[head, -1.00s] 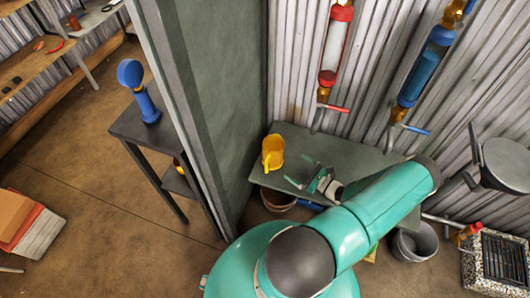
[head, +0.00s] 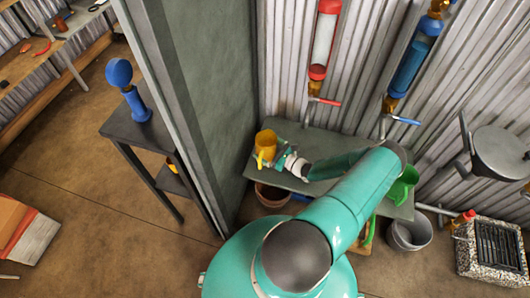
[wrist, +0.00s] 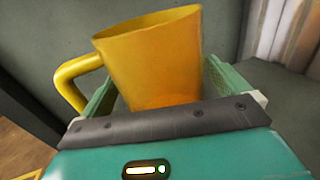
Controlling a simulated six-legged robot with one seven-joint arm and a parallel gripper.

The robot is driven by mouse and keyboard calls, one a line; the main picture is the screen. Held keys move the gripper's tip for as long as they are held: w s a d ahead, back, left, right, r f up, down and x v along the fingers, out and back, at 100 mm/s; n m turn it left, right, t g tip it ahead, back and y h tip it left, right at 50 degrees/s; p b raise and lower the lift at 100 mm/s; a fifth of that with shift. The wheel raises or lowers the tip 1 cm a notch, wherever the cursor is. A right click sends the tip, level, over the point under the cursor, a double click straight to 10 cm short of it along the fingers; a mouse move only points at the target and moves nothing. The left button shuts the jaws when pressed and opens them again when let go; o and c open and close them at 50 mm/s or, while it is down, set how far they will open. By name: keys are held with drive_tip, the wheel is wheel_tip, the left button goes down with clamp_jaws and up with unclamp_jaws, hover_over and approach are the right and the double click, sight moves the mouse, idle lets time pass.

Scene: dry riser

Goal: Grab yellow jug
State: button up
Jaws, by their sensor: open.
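The yellow jug (head: 266,142) stands on the grey table (head: 323,143) near its left end, by the dark wall. My gripper (head: 277,155) is right at the jug, at its near right side. In the wrist view the jug (wrist: 155,60) fills the space ahead, with its handle on the left. The green fingers (wrist: 160,85) are apart, one on each side of the jug's body. Whether they touch it I cannot tell. The jug's lower part is hidden behind my gripper in the wrist view.
A green container (head: 404,185) sits at the table's right part. A brown pot (head: 270,195) and a grey bucket (head: 409,235) stand below. The dark partition (head: 215,100) rises close to the jug's left. Red-handled (head: 326,101) and blue-handled (head: 404,120) valves project from the wall behind.

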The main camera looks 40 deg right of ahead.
drive_tip(key=shift+w, duration=0.3)
drive_tip(key=c, duration=1)
drive_tip(key=shift+r, duration=0.15)
